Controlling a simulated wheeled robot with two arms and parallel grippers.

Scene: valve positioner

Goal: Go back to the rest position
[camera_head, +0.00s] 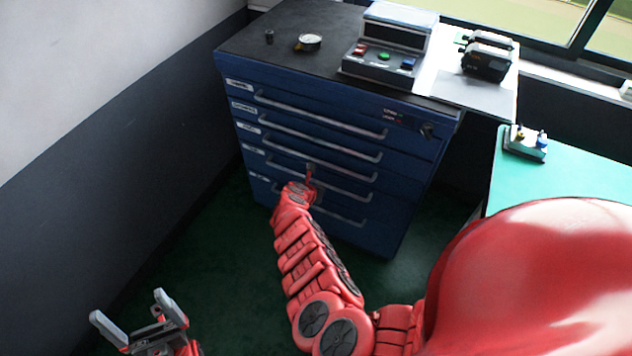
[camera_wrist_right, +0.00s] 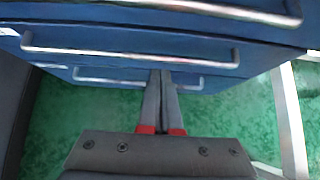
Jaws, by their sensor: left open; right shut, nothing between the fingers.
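My left gripper (camera_head: 139,308) is at the lower left of the head view. Its two grey fingers are spread apart with nothing between them, above the green floor. My right arm reaches forward to the blue drawer cabinet (camera_head: 300,190). My right gripper (camera_head: 310,170) is in front of the cabinet's lower drawers, by a silver handle. In the right wrist view, its fingers (camera_wrist_right: 163,74) are together, with nothing seen between them. Their tips overlap a lower drawer handle (camera_wrist_right: 110,80) in the picture; I cannot tell whether they touch it.
A green table (camera_head: 585,180) stands at the right with a small fitting (camera_head: 526,146). A wall (camera_head: 90,190) bounds the left. Green floor (camera_head: 225,260) is free between.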

